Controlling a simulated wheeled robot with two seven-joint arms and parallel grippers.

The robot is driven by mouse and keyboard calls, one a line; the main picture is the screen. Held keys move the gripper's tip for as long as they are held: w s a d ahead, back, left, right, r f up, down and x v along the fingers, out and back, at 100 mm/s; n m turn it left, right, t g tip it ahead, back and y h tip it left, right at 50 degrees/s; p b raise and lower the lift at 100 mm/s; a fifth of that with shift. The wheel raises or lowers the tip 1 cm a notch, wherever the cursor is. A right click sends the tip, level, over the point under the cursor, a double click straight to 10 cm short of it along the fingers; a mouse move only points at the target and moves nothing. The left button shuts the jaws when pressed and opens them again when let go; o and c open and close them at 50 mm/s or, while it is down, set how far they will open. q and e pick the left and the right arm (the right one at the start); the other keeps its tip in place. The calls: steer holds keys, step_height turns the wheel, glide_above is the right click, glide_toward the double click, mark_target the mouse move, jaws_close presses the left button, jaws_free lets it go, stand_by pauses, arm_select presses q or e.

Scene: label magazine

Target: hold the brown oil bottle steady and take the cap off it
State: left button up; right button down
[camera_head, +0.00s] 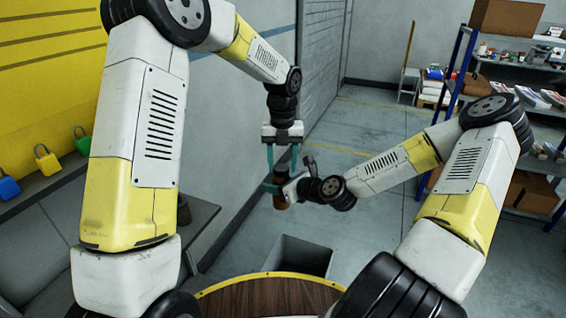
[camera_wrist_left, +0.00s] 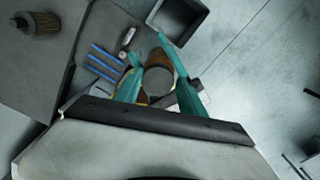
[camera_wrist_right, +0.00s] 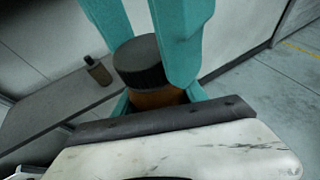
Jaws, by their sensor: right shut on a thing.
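The brown oil bottle (camera_head: 281,202) is held upright off to the side of the grey bench. In the right wrist view its amber body (camera_wrist_right: 155,98) sits in my right gripper (camera_head: 272,188), which is shut on it. Its dark ribbed cap (camera_wrist_right: 140,60) is on top. My left gripper (camera_head: 282,165) points down from above, its teal fingers apart on either side of the cap. In the left wrist view the cap's round top (camera_wrist_left: 159,80) shows between these fingers (camera_wrist_left: 158,70). I cannot tell if either finger touches the cap.
Another brown bottle (camera_wrist_right: 98,71) stands on the grey bench (camera_wrist_right: 60,105). An open grey bin (camera_head: 302,256) stands below and in front of the grippers. Blue strips (camera_wrist_left: 105,63) show in the left wrist view. A loaded shelf rack (camera_head: 465,50) stands at the right.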

arm_select(q)
steer(key=shift+s+d, duration=0.1)
steer(key=shift+d, duration=0.1)
jaws_close()
steer(key=n, duration=0.5)
steer(key=shift+d, duration=0.2)
steer(key=n, duration=0.7)
steer(key=shift+r, duration=0.1)
steer(key=n, duration=0.6)
steer(key=shift+w+a+n, duration=0.15)
steer(key=shift+w+n, duration=0.1)
steer(key=shift+n, duration=0.15)
steer(key=n, duration=0.7)
steer(key=shift+a+r, duration=0.1)
steer(key=shift+a, duration=0.05)
steer(key=n, duration=0.7)
steer(key=shift+a, duration=0.15)
steer(key=n, duration=0.7)
steer(key=shift+s+a, duration=0.1)
steer(key=shift+s, duration=0.05)
steer(key=n, duration=0.7)
steer(key=shift+s, duration=0.15)
steer(key=n, duration=0.6)
steer(key=shift+s+d, duration=0.15)
steer(key=shift+d, duration=0.05)
steer(key=shift+r, duration=0.2)
steer(key=shift+a+r, duration=0.15)
steer(key=shift+r, duration=0.75)
